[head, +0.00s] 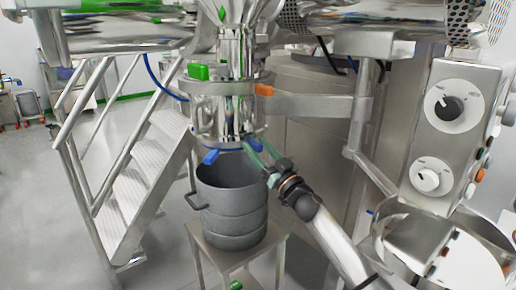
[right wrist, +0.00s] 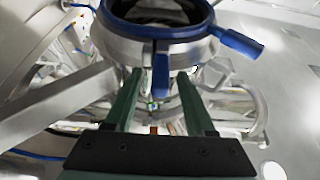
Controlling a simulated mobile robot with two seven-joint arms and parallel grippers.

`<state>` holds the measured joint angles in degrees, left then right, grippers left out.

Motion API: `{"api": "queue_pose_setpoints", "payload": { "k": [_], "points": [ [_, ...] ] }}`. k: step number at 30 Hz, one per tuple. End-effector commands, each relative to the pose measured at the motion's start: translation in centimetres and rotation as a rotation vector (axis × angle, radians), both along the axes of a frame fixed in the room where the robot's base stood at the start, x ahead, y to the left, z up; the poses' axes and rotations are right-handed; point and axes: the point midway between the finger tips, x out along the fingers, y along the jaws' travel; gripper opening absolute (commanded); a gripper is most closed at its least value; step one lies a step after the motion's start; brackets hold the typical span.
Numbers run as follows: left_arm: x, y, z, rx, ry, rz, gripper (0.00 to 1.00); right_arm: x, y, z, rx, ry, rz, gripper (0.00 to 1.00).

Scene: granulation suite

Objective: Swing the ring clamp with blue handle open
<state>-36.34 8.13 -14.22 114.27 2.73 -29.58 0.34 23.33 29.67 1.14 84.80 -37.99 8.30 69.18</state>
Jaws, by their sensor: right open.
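The ring clamp (head: 226,148) sits around the lower end of a steel outlet, above a grey drum. In the right wrist view it is a steel and blue ring (right wrist: 150,45) around a dark opening. One blue handle (right wrist: 160,72) hangs down between my right fingers; a second blue handle (right wrist: 238,43) sticks out to the right. The ring looks closed from what shows. My right gripper (head: 256,148) reaches in from the lower right, its green fingers at the clamp's right side. It is open, one finger on each side of the near blue handle; contact cannot be told.
The grey drum (head: 232,205) stands on a small steel table (head: 262,262) under the outlet. A support arm (head: 315,104) runs right from the outlet to a column. Steel stairs (head: 135,185) are at left. A control box with dials (head: 452,135) is at right.

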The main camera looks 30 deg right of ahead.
Motion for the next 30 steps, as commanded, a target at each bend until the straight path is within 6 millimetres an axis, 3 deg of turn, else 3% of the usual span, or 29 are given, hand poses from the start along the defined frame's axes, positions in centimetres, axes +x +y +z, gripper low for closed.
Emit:
{"api": "queue_pose_setpoints", "payload": {
  "k": [8, 22, 30],
  "points": [
    [0.19, 0.03, 0.1, 0.0, -0.004, 0.0, 0.5, 0.06, 0.03, 0.04, 0.0, 0.0, 0.001, 0.53],
    [0.29, 0.0, 0.28, -0.001, -0.008, 0.001, 0.5, 0.03, 0.02, 0.02, 0.0, 0.0, 0.001, 0.0],
    [0.3, -0.02, 0.32, -0.001, -0.008, 0.0, 0.5, 0.03, 0.02, 0.02, 0.0, 0.0, 0.001, 0.0]
  ]
}}
